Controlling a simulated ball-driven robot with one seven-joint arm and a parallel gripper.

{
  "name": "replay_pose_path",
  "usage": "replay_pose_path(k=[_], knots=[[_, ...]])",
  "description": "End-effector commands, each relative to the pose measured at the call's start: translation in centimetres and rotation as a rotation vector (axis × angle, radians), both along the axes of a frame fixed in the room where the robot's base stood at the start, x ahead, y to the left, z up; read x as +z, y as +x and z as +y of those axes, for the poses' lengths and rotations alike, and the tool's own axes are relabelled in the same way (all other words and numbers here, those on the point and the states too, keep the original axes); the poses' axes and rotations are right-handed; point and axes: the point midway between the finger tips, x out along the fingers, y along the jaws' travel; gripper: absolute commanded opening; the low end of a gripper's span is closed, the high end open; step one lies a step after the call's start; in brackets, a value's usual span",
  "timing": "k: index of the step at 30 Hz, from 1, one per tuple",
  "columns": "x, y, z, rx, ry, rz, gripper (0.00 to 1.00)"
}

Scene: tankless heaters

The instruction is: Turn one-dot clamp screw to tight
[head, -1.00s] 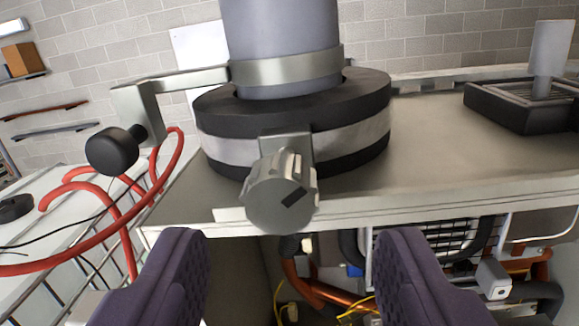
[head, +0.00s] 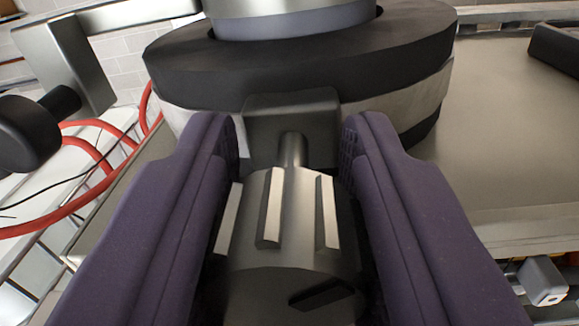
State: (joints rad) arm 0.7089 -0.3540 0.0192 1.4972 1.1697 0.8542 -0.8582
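The clamp screw is a ridged grey metal knob (head: 285,240) with a dark mark on its front face. Its short shaft runs into a metal block (head: 292,122) on the clamp band around the black collar (head: 300,60). No dots can be made out on it. My gripper (head: 292,165) has its two purple fingers on either side of the knob. The fingers are apart, with narrow gaps showing beside the knob, so I see no firm contact. The lower parts of the fingers and the knob's underside are hidden.
A black round knob (head: 28,135) on a metal bracket (head: 68,62) stands at the left. Red hoses (head: 85,215) run behind it. A small metal block (head: 543,281) is at the lower right.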

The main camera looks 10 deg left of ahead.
Motion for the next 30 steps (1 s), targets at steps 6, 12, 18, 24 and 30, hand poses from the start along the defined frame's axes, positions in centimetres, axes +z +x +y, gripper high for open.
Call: replay_pose_path(k=[6, 12, 18, 24, 30], knots=[[-0.02, -0.01, 0.04, 0.001, 0.055, 0.0, 0.03], [0.06, -0.06, -0.06, -0.001, 0.137, 0.003, 0.03], [0.11, -0.06, -0.07, -0.001, 0.136, 0.002, 0.35], [0.07, -0.06, -0.06, -0.001, 0.135, 0.003, 0.58], [0.04, -0.04, -0.06, 0.0, 0.135, 0.003, 0.58]])
